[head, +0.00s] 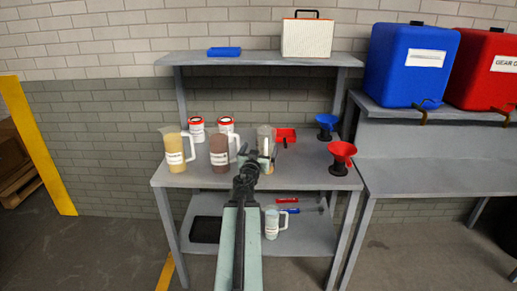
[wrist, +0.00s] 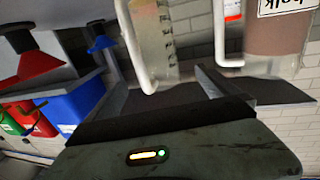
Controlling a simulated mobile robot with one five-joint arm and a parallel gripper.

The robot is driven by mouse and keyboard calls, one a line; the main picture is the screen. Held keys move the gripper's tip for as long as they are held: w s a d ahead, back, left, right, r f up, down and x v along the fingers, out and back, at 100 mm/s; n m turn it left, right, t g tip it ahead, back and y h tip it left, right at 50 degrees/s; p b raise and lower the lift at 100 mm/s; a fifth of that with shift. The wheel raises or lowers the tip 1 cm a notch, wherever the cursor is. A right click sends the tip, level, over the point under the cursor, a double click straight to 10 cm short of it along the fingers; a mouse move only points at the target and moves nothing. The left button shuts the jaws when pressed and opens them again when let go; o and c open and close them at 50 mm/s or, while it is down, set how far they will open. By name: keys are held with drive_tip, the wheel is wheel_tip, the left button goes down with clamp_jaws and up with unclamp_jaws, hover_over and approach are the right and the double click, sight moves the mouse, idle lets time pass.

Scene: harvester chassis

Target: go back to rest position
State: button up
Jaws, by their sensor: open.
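My gripper (head: 250,160) is at the end of my outstretched arm, over the front of the grey workbench (head: 295,172). It is open, with nothing seen held in it. A clear graduated jug (head: 265,136) stands just behind it, partly hidden. In the wrist view the jug (wrist: 155,30) and its white handle rise close beyond the dark jaws. Whether they touch cannot be told. A brown-filled jug (head: 219,153) stands to the left of my gripper and also shows in the wrist view (wrist: 283,35).
A pale jug (head: 272,222) stands on the lower shelf. Blue (head: 405,70) and red (head: 487,75) tanks sit at right.

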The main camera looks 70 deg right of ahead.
drive_tip(key=shift+s+d+r, duration=0.1)
drive_tip(key=shift+s+d, duration=0.05)
drive_tip(key=shift+s, duration=0.1)
